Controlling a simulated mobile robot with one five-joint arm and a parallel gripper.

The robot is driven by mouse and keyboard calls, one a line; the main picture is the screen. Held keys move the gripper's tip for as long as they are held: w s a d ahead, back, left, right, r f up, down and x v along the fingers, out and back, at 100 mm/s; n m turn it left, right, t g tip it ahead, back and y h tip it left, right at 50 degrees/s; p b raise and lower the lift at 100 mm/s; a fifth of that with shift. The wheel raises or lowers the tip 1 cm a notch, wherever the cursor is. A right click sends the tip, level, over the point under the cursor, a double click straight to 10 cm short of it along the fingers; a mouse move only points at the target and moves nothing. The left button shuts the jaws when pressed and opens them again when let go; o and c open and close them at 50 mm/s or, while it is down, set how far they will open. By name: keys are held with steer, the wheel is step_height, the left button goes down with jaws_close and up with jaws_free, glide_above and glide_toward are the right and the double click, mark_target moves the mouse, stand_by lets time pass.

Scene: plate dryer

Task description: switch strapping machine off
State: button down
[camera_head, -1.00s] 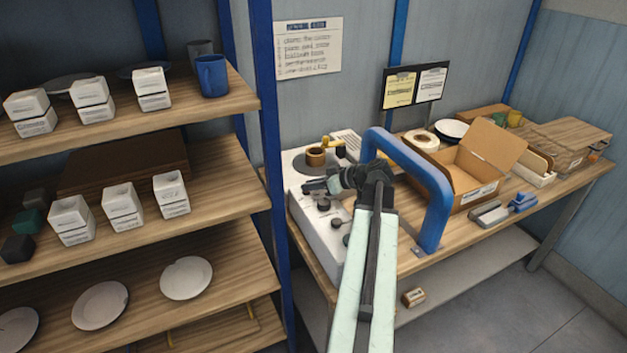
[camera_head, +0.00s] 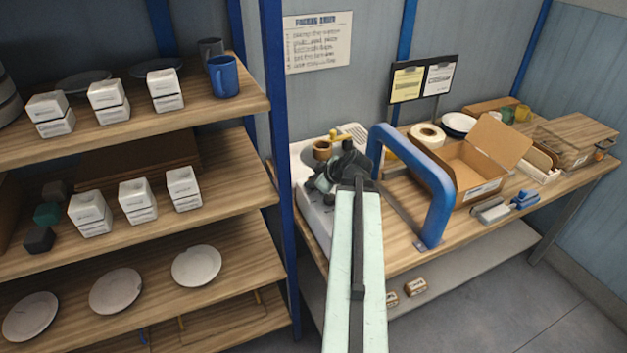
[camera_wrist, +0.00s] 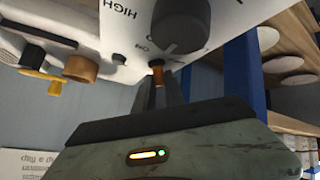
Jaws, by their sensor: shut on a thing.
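The strapping machine is a white box (camera_head: 310,225) on the bench with a blue arch (camera_head: 428,178) beside it. My arm covers much of its front in the head view. In the wrist view its white panel (camera_wrist: 122,22) shows tilted, with the words HIGH and ON and a large dark knob (camera_wrist: 180,24). A small orange-brown switch (camera_wrist: 157,68) sits just below the knob, near the ON mark. My gripper (camera_wrist: 158,80) has its two dark fingers closed around this switch. The switch's exact position is partly hidden by the fingers.
A shelf rack with cups, boxes and plates stands left, with a blue post (camera_head: 275,150) close to the machine. Small boxes (camera_head: 415,287) lie on the lower shelf.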

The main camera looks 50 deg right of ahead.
steer(key=shift+s+f, duration=0.1)
steer(key=c, duration=1.4)
jaws_free()
